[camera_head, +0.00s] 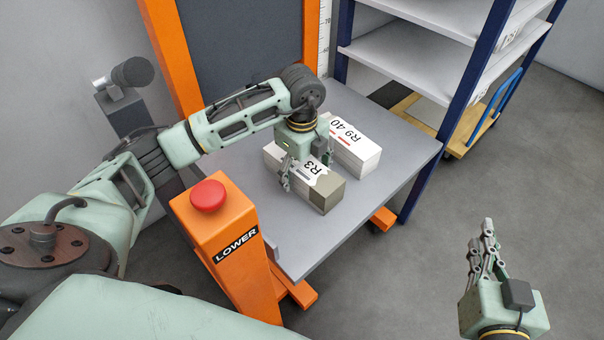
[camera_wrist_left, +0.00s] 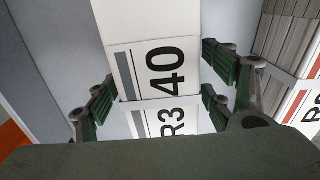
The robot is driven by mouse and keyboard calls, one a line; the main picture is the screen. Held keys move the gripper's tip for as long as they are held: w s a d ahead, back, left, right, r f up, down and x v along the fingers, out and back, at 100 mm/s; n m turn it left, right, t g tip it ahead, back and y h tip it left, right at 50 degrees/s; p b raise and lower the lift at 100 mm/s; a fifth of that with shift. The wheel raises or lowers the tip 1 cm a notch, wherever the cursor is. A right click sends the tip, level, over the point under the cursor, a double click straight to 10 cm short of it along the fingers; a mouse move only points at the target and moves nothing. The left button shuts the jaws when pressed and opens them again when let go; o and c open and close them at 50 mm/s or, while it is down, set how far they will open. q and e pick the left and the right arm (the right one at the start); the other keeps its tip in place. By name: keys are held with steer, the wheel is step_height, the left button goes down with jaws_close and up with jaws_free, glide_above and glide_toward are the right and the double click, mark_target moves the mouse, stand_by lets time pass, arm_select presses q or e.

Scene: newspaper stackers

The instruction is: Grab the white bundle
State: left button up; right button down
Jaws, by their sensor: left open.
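Two wrapped bundles lie side by side on a grey platform (camera_head: 375,200). The nearer bundle (camera_head: 320,185), marked R3, has a white wrap band and an olive-grey end. The farther bundle (camera_head: 362,155), marked R9 40, looks white with a red stripe. My left gripper (camera_head: 306,172) is open over the R3 bundle, its fingers on either side of it. In the left wrist view the R3 40 bundle (camera_wrist_left: 143,22) lies between the open fingers, with visible gaps. The R9 bundle (camera_wrist_left: 286,45) is at the right there. My right gripper (camera_head: 482,250) is off to the right, apart from the bundles.
An orange post (camera_head: 232,240) with a red button (camera_head: 208,196), labelled LOWER, stands at the platform's near left. An orange frame with a dark panel (camera_head: 245,45) stands behind. Shelves (camera_head: 415,55) with blue posts rise at the back right.

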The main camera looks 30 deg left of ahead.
arm_select(q)
jaws_close()
steer(key=shift+w+r, duration=0.1)
stand_by(0.8)
